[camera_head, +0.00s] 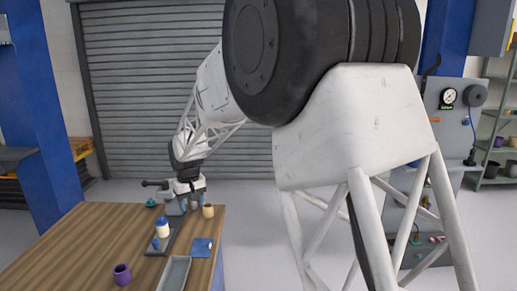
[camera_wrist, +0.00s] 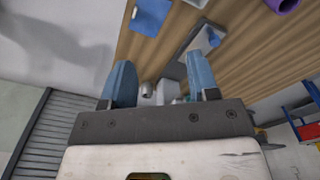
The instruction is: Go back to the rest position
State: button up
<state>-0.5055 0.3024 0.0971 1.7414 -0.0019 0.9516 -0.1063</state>
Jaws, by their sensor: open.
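My gripper (camera_head: 183,207) is at the far end of the wooden table (camera_head: 80,240), close to the table top and to a tan cylinder (camera_head: 208,211). In the wrist view my gripper (camera_wrist: 160,82) shows two blue fingers set wide apart. No held thing shows between them. Small grey shapes beyond the fingers are too unclear to name. Whether the fingertips touch anything cannot be told.
A grey tray (camera_head: 174,274), a blue mat (camera_head: 202,248) and a purple cup (camera_head: 122,275) are nearer. A teal item (camera_head: 151,203) lies behind. The table's left part is clear.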

jog(key=s+d+r+m, duration=0.1)
jog(key=s+d+r, duration=0.3)
jog(key=s+d, duration=0.3)
jog(key=s+d+r+m+t, duration=0.1)
jog(key=s+d+r, duration=0.25)
jog(key=d, duration=0.65)
jog(key=s+d+r+m, duration=0.1)
jog(key=s+d+r, duration=0.2)
jog(key=s+d, duration=0.4)
jog(key=s+d+f+m, duration=0.1)
jog(key=s+d, duration=0.4)
jog(key=s, duration=0.3)
jog(key=s+d+f+m, duration=0.1)
jog(key=s+d, duration=0.5)
jog(key=s, duration=0.3)
jog(key=s+d+f+m+t, duration=0.1)
jog(key=s+d+m, duration=0.1)
jog(key=s+d, duration=0.4)
jog(key=s, duration=0.3)
jog(key=shift+s, duration=0.15)
